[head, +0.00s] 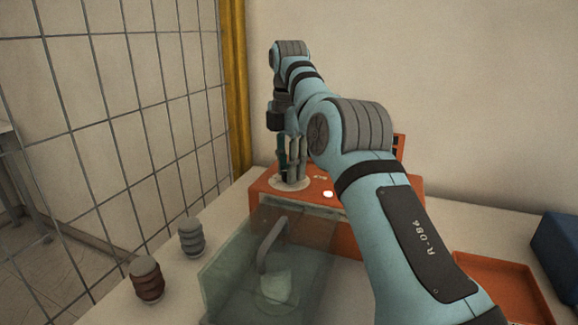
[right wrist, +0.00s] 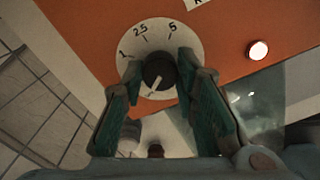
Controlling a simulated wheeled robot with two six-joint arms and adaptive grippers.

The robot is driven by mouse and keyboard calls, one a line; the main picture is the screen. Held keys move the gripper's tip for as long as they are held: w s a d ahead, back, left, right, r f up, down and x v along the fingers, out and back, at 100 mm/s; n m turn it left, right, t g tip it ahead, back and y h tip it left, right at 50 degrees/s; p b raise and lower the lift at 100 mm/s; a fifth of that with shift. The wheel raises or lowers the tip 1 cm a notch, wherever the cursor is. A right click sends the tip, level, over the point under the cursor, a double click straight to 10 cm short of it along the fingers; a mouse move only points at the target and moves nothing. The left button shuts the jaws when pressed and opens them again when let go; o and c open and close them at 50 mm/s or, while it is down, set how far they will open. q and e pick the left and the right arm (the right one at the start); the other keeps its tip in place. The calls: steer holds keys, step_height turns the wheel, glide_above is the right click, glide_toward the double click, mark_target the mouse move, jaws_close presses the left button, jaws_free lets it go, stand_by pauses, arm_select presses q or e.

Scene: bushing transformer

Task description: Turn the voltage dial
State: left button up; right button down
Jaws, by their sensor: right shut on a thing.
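The voltage dial is a dark round knob (right wrist: 158,72) with a white pointer line, on a white numbered disc (right wrist: 186,40) showing 1, 2.5 and 5. In the right wrist view the pointer line slants to the lower left. The disc also shows in the head view (head: 272,183) on top of the orange transformer box (head: 345,205). My right gripper (right wrist: 158,80) points down over the dial, its two green fingers closed on either side of the knob. In the head view the right gripper (head: 291,170) stands on the dial. My left gripper is not in view.
A lit lamp (head: 328,194) glows beside the dial. A clear case (head: 225,280) stands in front of the box. A grey bushing (head: 191,238) and a brown bushing (head: 147,279) stand left. An orange tray (head: 500,285) and a blue box (head: 558,250) lie right. A wire grid (head: 110,130) rises left.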

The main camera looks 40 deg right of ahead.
steer(key=shift+n, duration=1)
steer(key=c, duration=1.2)
jaws_free()
steer(key=shift+c, duration=0.2)
